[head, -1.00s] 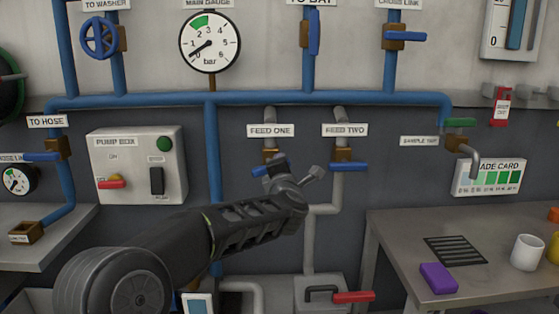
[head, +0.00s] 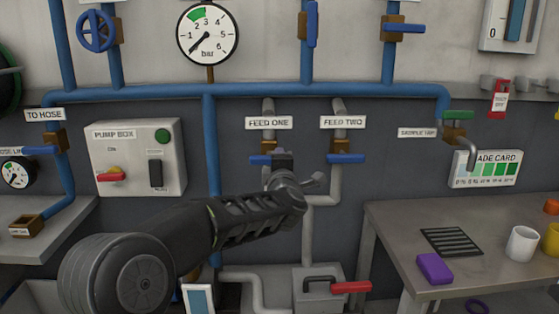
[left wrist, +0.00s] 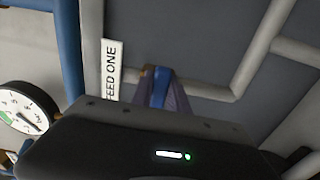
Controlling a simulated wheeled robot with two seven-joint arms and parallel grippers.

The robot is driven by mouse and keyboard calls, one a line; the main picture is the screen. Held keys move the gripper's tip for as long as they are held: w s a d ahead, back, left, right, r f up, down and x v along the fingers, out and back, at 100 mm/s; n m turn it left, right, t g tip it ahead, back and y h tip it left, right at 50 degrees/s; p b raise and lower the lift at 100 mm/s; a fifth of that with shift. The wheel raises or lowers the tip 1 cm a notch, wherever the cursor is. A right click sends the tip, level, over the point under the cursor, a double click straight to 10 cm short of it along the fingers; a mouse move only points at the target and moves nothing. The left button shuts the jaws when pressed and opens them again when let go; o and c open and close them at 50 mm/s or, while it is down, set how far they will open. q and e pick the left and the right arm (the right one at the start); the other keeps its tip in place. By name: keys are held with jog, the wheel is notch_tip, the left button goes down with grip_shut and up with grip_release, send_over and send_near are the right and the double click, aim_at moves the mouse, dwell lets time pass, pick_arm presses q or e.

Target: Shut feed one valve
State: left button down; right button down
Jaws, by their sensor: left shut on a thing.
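The feed one valve has a brass body (head: 268,145) under the FEED ONE label (head: 269,123). Its blue lever (head: 259,160) lies level, across the vertical pipe, in the head view. My left gripper (head: 283,160) is at the lever's right part and hides it. In the left wrist view the blue lever (left wrist: 159,88) shows between the two fingers of my left gripper (left wrist: 162,92), which is shut on it. The FEED ONE label (left wrist: 113,70) stands sideways there. My right gripper is in neither view.
The feed two valve's blue lever (head: 345,159) lies level just right of my gripper. The pump box (head: 138,160) is at the left. A red-handled valve (head: 350,288) sits low. The table (head: 400,225) at right holds a purple block (head: 435,268) and a white mug (head: 522,243).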

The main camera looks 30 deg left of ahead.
pick_arm(q)
jog(key=c, duration=1.3)
grip_release()
jog(key=shift+s+d, duration=0.1)
jog(key=b+v, duration=0.1)
jog(key=v, duration=0.6)
jog(key=shift+s+d, duration=0.2)
jog(key=shift+f, duration=0.1)
